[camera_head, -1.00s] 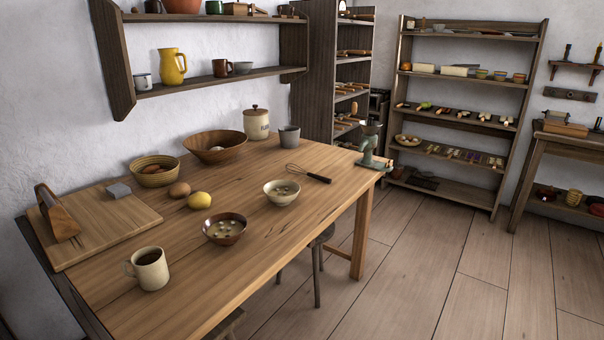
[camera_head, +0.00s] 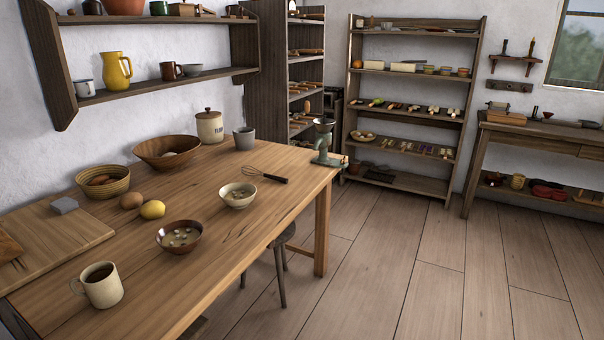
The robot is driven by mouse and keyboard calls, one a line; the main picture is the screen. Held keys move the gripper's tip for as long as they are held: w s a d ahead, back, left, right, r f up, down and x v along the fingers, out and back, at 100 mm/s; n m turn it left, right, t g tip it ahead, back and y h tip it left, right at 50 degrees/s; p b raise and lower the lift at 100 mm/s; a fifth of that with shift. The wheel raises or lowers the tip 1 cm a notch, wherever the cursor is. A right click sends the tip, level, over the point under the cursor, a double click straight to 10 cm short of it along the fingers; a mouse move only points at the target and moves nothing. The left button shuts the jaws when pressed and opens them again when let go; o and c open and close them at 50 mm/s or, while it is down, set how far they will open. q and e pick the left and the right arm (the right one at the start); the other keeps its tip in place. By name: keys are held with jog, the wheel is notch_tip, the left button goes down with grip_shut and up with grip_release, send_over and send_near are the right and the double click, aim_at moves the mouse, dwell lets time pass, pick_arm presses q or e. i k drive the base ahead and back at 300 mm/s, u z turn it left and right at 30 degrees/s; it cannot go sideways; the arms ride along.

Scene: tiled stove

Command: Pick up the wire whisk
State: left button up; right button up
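The wire whisk (camera_head: 264,176) lies flat on the wooden table (camera_head: 222,222), toward its far right part. Its wire loops point left and its dark handle points right. It lies just behind a cream bowl (camera_head: 238,196) and in front of a grey cup (camera_head: 244,139). Neither of my grippers shows in the head view.
A green metal grinder (camera_head: 324,145) stands at the table's far right corner. A brown bowl (camera_head: 179,237), a lemon (camera_head: 152,209) and a mug (camera_head: 99,285) are nearer. A stool (camera_head: 282,240) is partly under the table. The plank floor (camera_head: 400,260) to the right is clear.

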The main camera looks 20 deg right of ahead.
aim_at(276, 177)
jog(key=z, duration=1.5)
jog(key=i, duration=3.05)
jog(key=u, duration=3.35)
